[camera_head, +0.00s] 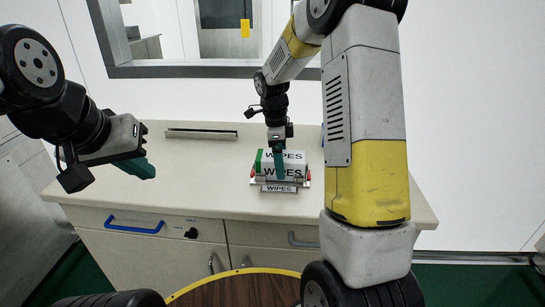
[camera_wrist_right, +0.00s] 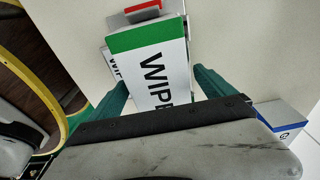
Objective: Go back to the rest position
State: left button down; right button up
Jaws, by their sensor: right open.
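A white WIPES box with a green end (camera_head: 293,157) sits with other WIPES boxes in a small stand (camera_head: 280,189) on the counter. My right gripper (camera_head: 280,165) is right at the boxes. In the right wrist view its two teal fingers (camera_wrist_right: 160,80) are spread apart. The green-ended WIPES box (camera_wrist_right: 150,60) lies between and beyond them; whether they touch it I cannot tell. My left gripper (camera_head: 142,168) is over the counter's left end, away from the boxes. Its teal fingers show from the side, and nothing is seen in them.
The pale counter (camera_head: 200,170) is mostly bare. A long grey strip-like object (camera_head: 201,134) lies near its back edge. Drawers with a blue handle (camera_head: 136,225) are in front. A round wooden top with a yellow rim (camera_head: 235,290) is close to me. A window (camera_head: 190,66) is behind.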

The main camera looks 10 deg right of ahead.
jog(key=r, duration=0.5)
jog(key=shift+w+a+r, duration=0.1)
jog(key=shift+a+r, duration=0.05)
jog(key=shift+a, duration=0.15)
jog(key=s+r+n+t+y, duration=0.1)
jog(key=s+r+n+t, duration=0.1)
jog(key=s+r+n, duration=0.2)
jog(key=s+a+r+n+t+y, duration=0.1)
jog(key=s+r+n, duration=0.3)
jog(key=s+n, duration=0.6)
jog(key=s+r+n+t+y, duration=0.1)
jog(key=s+r+n+t, duration=0.2)
jog(key=s+n, duration=0.4)
jog(key=s+r, duration=0.1)
jog(key=s, duration=0.2)
jog(key=shift+s+a+r+n+t+y, duration=0.2)
jog(key=shift+a+r+n+t+y, duration=0.1)
jog(key=shift+a+r+n, duration=0.1)
